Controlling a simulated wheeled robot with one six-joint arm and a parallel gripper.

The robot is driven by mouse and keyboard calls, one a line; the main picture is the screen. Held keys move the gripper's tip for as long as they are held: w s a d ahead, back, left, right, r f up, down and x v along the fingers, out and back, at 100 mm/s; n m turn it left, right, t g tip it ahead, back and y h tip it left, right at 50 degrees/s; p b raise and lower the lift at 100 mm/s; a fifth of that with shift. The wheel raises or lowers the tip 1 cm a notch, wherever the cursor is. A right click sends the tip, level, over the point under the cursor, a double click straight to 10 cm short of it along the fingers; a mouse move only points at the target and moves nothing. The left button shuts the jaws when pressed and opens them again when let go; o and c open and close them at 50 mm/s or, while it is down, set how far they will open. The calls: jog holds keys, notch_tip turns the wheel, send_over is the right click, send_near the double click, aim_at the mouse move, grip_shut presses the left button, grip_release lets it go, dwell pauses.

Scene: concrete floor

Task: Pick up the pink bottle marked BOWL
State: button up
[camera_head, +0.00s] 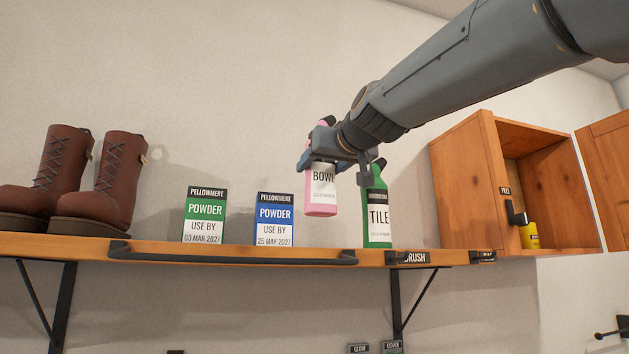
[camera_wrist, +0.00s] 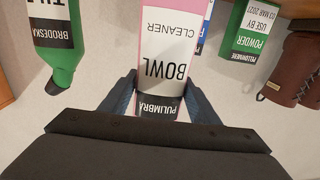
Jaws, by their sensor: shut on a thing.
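The pink bottle marked BOWL (camera_head: 320,190) has a white label and hangs upright, a little above the wooden shelf. My gripper (camera_head: 326,155) is shut around its upper part. In the wrist view the bottle (camera_wrist: 170,50) fills the middle, upside down in the picture, with my gripper's fingers (camera_wrist: 160,98) on either side of its dark top label band. Part of the bottle's top is hidden behind my gripper.
A green TILE bottle (camera_head: 378,210) stands close on the right. A blue powder box (camera_head: 274,218), a green powder box (camera_head: 204,215) and brown boots (camera_head: 110,185) stand leftward on the shelf (camera_head: 90,246). An open wooden cabinet (camera_head: 465,185) holds a yellow item (camera_head: 529,236).

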aim_at(322, 162)
jog(key=b+v, duration=0.1)
jog(key=v, duration=0.4)
jog(key=shift+s+a+r, duration=0.1)
jog(key=shift+s+a, duration=0.05)
jog(key=shift+s, duration=0.15)
jog(key=shift+s+b, duration=0.15)
jog(key=shift+b, duration=0.55)
jog(key=shift+a+b, duration=0.15)
jog(key=shift+b, duration=0.8)
jog(key=b, duration=0.3)
jog(key=shift+s, duration=0.2)
